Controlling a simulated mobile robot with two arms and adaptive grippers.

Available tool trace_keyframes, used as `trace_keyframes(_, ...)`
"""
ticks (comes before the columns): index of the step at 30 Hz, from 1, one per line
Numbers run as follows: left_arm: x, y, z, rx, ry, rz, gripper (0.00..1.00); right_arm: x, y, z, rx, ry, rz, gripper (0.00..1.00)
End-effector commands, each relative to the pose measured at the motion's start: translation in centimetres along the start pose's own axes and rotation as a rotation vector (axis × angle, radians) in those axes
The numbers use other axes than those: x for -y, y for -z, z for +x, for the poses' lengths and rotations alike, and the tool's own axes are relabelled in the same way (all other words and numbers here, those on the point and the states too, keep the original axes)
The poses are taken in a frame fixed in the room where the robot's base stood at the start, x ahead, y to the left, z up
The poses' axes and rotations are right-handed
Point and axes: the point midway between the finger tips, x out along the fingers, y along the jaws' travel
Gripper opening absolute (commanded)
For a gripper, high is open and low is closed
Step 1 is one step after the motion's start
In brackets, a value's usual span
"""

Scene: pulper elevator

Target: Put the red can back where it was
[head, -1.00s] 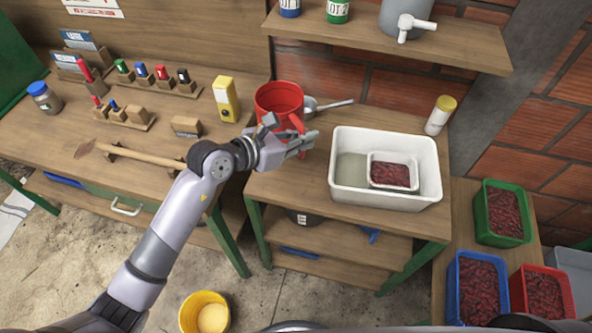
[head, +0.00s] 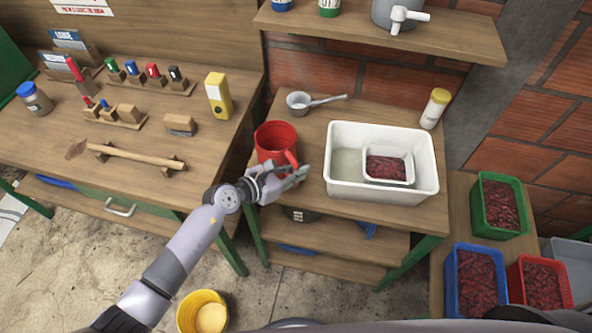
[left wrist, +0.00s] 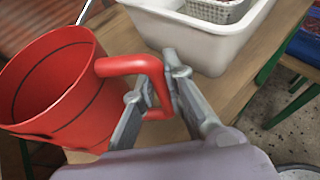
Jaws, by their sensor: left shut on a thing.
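The red can (head: 272,138) is an open-topped jug with a loop handle, upright near the left edge of the middle table (head: 283,214). My left gripper (head: 298,172) is shut on its handle, on the can's near right side. In the left wrist view the can (left wrist: 52,92) fills the left, its handle passing between the fingers of my left gripper (left wrist: 153,92). The can's inside looks empty where it shows. I cannot tell whether its base touches the tabletop. My right gripper is not in view.
A white basin (head: 333,178) with a smaller tub of red fruit stands right of the can. A metal ladle (head: 300,102) lies behind it. A yellow-capped bottle (head: 435,108) stands at the back right. The left bench (head: 60,140) holds tools; a yellow bucket (head: 190,318) is on the floor.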

Motion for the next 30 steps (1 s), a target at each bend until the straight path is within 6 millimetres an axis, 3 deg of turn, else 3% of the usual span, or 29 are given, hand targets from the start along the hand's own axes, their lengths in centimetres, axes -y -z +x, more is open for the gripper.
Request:
trace_keyframes(8, -0.02, 0.29, 0.15, 0.001, 0.0, 0.001, 0.0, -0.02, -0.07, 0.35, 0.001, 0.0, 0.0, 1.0)
trace_keyframes(9, 0.0, 0.24, 0.1, 0.0, 0.001, 0.0, 0.13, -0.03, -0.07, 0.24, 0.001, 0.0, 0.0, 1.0)
trace_keyframes(17, -0.01, 0.22, 0.08, 0.0, 0.0, 0.0, 0.31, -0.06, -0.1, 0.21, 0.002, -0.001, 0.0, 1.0)
trace_keyframes(30, -0.07, 0.01, -0.63, -0.002, -0.001, 0.0, 0.32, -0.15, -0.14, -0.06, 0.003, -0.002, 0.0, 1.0)
